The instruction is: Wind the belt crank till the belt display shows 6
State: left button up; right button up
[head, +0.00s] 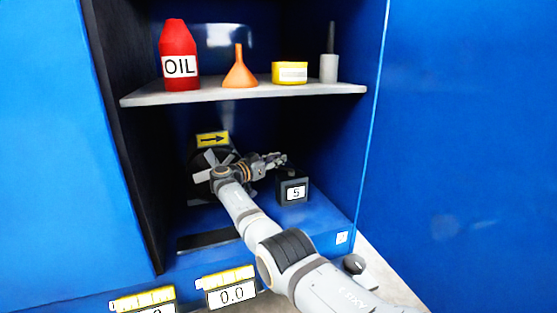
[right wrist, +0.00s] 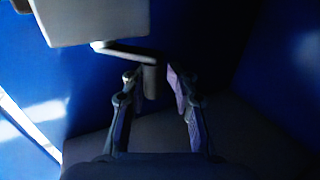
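The belt display (head: 296,193) is a white plate reading 5 on a small black box inside the blue cabinet. My right gripper (head: 277,160) reaches in just above this box. In the right wrist view its fingers (right wrist: 153,80) are apart, with the dark upright crank handle (right wrist: 150,82) between them. The handle is nearer the left finger, and a gap shows on the right; whether it touches is unclear. A thin crank arm (right wrist: 125,50) runs left from the handle's top. In the head view the crank is mostly hidden by my gripper. My left gripper is not in view.
A yellow arrow sign (head: 212,139) points right above a dark fan-like wheel (head: 202,165). A shelf (head: 250,95) overhead holds a red oil bottle (head: 178,55), an orange funnel (head: 239,73), a yellow box (head: 290,73) and a grey tool (head: 329,68). A gauge reading 0.0 (head: 232,294) is below.

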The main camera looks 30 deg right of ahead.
jog(key=shift+o, duration=0.9)
jog(key=shift+d, duration=0.1)
jog(key=s+a, duration=0.2)
jog(key=a, duration=0.9)
jog(key=shift+s+a, duration=0.15)
jog(key=shift+a, duration=0.25)
